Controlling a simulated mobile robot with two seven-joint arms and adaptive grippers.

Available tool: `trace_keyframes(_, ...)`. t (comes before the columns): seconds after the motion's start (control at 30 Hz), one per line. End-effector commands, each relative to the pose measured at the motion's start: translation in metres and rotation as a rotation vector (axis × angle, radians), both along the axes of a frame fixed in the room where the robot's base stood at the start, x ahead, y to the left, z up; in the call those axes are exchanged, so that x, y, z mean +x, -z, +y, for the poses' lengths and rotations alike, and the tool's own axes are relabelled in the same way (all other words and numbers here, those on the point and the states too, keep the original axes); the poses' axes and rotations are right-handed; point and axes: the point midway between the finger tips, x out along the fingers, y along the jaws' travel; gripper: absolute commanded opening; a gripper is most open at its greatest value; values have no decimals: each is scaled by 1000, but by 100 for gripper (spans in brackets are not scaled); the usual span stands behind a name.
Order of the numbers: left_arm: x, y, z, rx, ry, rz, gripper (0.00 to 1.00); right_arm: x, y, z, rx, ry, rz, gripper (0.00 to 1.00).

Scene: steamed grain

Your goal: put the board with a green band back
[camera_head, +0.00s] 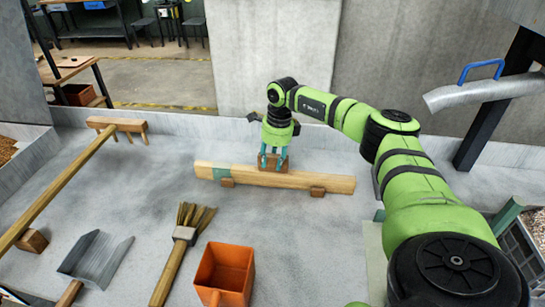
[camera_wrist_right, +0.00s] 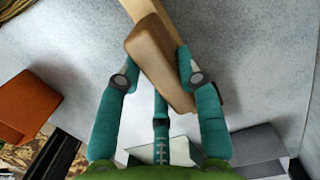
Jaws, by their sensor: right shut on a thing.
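The board with a green band (camera_head: 300,181) is a long pale wooden plank with a green band near its left end. It lies level at two small brown blocks (camera_head: 318,191) near the back of the grey floor; whether it rests fully on them I cannot tell. My right gripper (camera_head: 273,160) points down over the board, left of its middle, shut on the brown wooden grip block on top. In the right wrist view the teal fingers (camera_wrist_right: 160,78) stand around this brown block (camera_wrist_right: 152,50), with the pale plank behind it. My left gripper is not in view.
An orange bin (camera_head: 225,270), a straw brush (camera_head: 185,234) and a metal scoop (camera_head: 95,258) lie in front. A long-handled wooden rake (camera_head: 70,180) is at left. A metal spout (camera_head: 480,94) hangs at right. A low wall runs behind the board.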

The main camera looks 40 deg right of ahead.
Motion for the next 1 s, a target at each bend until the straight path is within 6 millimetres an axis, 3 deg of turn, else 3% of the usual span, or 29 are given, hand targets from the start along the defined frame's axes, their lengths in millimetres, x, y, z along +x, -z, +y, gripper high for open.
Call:
trace_keyframes(0.87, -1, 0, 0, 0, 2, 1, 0, 0, 6, 0, 1, 0, -3, 0)
trace_keyframes(0.9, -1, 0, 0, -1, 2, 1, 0, 0, 5, 0, 1, 0, -3, 52)
trace_keyframes(0.93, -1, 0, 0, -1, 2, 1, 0, 0, 5, 1, 1, 0, -3, 63)
trace_keyframes(1.0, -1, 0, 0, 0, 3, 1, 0, 0, 5, 0, 0, 0, -2, 63)
